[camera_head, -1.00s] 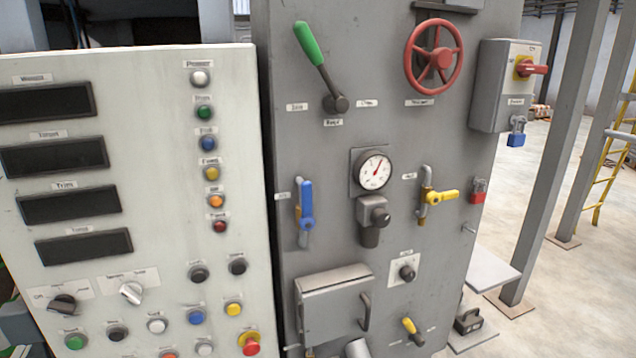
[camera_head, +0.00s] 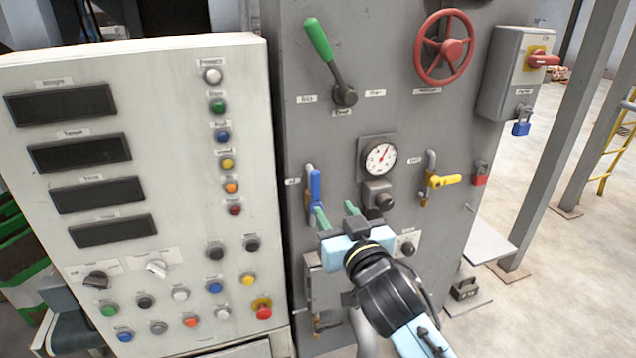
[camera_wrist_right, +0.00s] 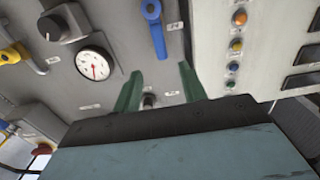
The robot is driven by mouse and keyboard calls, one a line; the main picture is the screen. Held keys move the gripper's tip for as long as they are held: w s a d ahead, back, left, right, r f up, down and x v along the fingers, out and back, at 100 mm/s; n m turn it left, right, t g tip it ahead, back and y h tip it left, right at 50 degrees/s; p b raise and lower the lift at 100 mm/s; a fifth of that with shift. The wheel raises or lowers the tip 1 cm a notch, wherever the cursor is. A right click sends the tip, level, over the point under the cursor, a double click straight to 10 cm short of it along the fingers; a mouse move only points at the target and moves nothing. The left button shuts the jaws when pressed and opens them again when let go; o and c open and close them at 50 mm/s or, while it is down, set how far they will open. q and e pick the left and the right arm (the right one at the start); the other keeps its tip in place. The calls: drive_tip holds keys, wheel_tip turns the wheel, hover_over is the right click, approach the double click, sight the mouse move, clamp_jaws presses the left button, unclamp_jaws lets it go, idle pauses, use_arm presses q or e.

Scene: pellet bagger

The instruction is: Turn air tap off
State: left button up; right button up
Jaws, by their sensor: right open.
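A tap with an upright blue lever (camera_head: 315,189) is on the grey machine panel, left of the round gauge. It also shows in the right wrist view (camera_wrist_right: 155,28), beyond my fingers. A second tap with a yellow lever (camera_head: 444,181), pointing right, is right of the gauge. Their labels are too blurred to read. My right gripper (camera_head: 336,211) is open and empty, its green fingers parted, in front of the panel. Its left finger overlaps the blue lever's lower end in the head view. In the wrist view the fingers (camera_wrist_right: 160,72) appear apart from the lever. My left gripper is out of view.
The gauge (camera_head: 380,158) and a dark regulator knob (camera_head: 384,201) are close right of the blue lever. A green-handled lever (camera_head: 319,42) and red handwheel (camera_head: 445,47) are above. The white control cabinet (camera_head: 180,65) with several buttons stands close left.

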sight(317, 184)
drive_tip(key=p+x, duration=0.1)
drive_tip(key=x, duration=0.9)
drive_tip(key=shift+w, duration=0.2)
clamp_jaws()
drive_tip(key=shift+f, duration=0.1)
